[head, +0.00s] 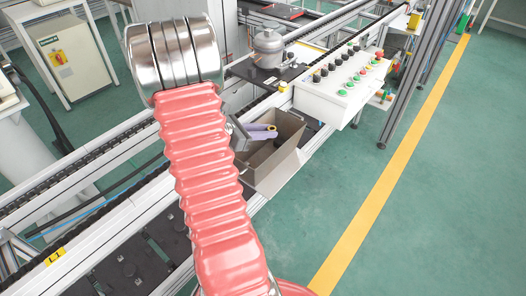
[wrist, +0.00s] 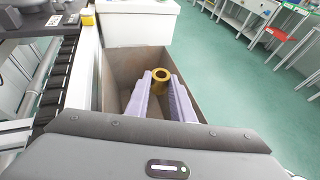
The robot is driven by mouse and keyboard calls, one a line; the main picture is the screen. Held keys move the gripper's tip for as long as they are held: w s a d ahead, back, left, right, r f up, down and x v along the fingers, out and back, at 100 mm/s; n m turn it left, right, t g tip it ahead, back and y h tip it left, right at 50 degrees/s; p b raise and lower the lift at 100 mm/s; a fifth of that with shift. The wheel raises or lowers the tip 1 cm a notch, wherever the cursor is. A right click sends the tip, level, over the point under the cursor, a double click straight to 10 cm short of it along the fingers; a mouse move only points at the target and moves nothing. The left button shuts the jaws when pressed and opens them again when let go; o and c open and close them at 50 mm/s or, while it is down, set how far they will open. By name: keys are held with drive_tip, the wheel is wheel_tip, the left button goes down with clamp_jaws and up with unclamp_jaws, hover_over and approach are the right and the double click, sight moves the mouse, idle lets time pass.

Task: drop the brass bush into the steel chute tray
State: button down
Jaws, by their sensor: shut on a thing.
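The brass bush (wrist: 160,77) is a short golden ring with a dark hole, gripped between the purple fingertips of my gripper (wrist: 162,88) in the wrist view. The steel chute tray (wrist: 127,65) is an open, deep, grey-brown box, and the bush shows over its opening. In the head view, my gripper (head: 268,131) is over the tray (head: 285,161), with a small bit of the bush (head: 272,127) at its tips. The exact height of the bush over the tray floor is hard to tell. My red-sleeved arm covers the area left of the tray.
A white control box (head: 345,88) with several coloured buttons stands behind and right of the tray. A conveyor rail (head: 90,180) runs along the left side. A grey compressor (head: 268,47) sits on the line further back. Green floor (head: 440,190) with a yellow stripe is clear at right.

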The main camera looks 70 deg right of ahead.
drive_tip(key=shift+f, duration=0.4)
drive_tip(key=c, duration=1.5)
unclamp_jaws()
drive_tip(key=shift+o, duration=0.2)
drive_tip(key=shift+w+a, duration=0.1)
drive_tip(key=v, duration=1.3)
drive_tip(key=shift+w+r, duration=0.15)
drive_tip(key=shift+w, duration=0.05)
drive_tip(key=shift+a, duration=0.15)
